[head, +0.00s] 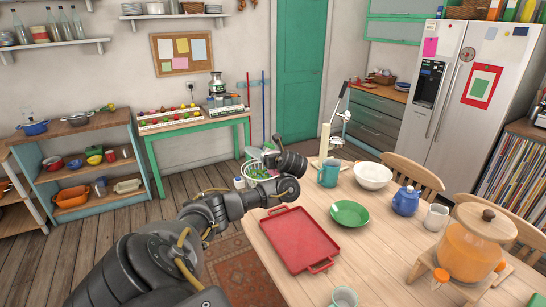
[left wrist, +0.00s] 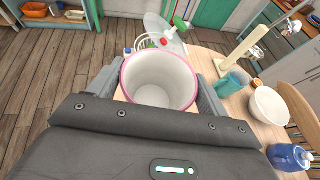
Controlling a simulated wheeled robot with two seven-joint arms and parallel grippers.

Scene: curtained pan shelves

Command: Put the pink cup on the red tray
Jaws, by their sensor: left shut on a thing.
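The pink cup (left wrist: 160,82), white inside with a pink rim, sits between the fingers of my left gripper (left wrist: 158,85) in the left wrist view. The gripper is shut on it. In the head view my left gripper (head: 290,163) is at the far left end of the table, beyond the red tray, and I cannot make out the cup there. The red tray (head: 298,240) lies flat and empty on the table's left part, nearer than the gripper. The tray does not show in the left wrist view. My right gripper is in neither view.
A teal mug (head: 327,174) stands right of my left gripper, with a white bowl (head: 373,176) beyond. A green plate (head: 349,213) lies right of the tray. A blue teapot (head: 405,201) and an orange dispenser (head: 470,250) stand farther right. A dish rack (left wrist: 152,40) is beyond the cup.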

